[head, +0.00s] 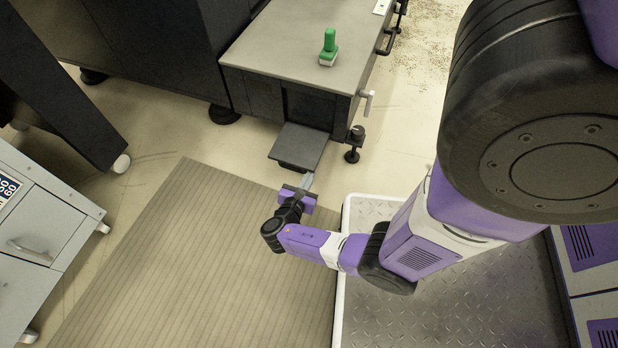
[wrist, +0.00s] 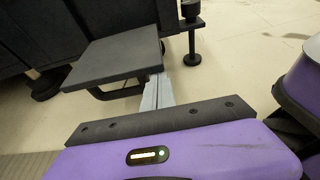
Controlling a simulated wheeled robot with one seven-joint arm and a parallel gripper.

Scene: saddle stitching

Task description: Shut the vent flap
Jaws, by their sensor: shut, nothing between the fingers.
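The vent flap (head: 298,147) is a flat dark grey panel. It sticks out from the low front of the grey-topped machine, below a dark recess (head: 308,105), so it stands open. In the wrist view the flap (wrist: 115,55) fills the upper left, with a dark curved bar under its near edge. My gripper (head: 308,180) is shut and empty, just in front of the flap's near right corner. In the wrist view its pale fingers (wrist: 158,92) reach up beside that corner. I cannot tell whether they touch it.
A green-handled stamp-like object (head: 329,48) stands on the machine top (head: 290,45). A lever (head: 367,102) and a levelling foot (head: 353,145) are right of the flap. A ribbed mat (head: 170,260) covers the floor in front. A grey drawer cabinet (head: 40,225) is at left.

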